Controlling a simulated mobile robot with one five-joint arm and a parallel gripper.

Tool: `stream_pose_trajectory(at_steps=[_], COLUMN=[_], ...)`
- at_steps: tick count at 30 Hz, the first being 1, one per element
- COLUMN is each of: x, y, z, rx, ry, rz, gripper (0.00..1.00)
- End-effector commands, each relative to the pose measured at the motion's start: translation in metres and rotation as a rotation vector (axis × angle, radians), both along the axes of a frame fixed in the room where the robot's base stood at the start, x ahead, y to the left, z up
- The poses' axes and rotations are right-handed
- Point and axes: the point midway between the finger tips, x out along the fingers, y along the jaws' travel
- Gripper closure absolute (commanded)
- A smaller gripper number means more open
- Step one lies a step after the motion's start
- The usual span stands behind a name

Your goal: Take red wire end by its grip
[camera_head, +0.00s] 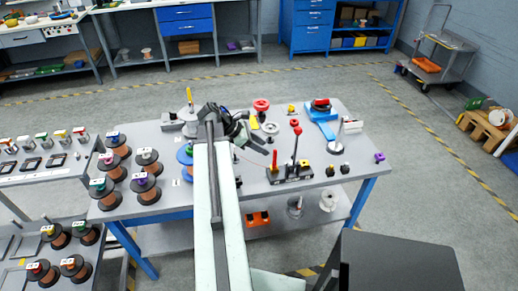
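My arm reaches up the middle of the head view over the grey worktable (335,190). My gripper (262,146) is dark and small at the arm's end, bent to the right above the table; I cannot tell whether its fingers are open or shut. A thin pale wire (248,158) shows just under it. A small upright red piece (275,158) stands just right of and below the gripper, on a dark base; I cannot tell whether it is the red wire end's grip. My arm hides part of the table behind it.
Several copper spools (147,163) with coloured tops stand at the table's left. A dark block with a red lever (296,147), a red-topped wheel (261,105) and a blue fixture (321,115) stand near the gripper.

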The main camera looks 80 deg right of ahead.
Motion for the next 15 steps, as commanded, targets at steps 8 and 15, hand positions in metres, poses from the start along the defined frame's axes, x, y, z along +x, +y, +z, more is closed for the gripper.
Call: stream_pose_trajectory(at_steps=[8, 15], x=[-0.032, -0.051], y=[-0.013, -0.023], z=[-0.033, -0.052], rx=[0.0, 0.0], ry=[-0.001, -0.001], rz=[-0.013, -0.015], gripper=[0.6, 0.6])
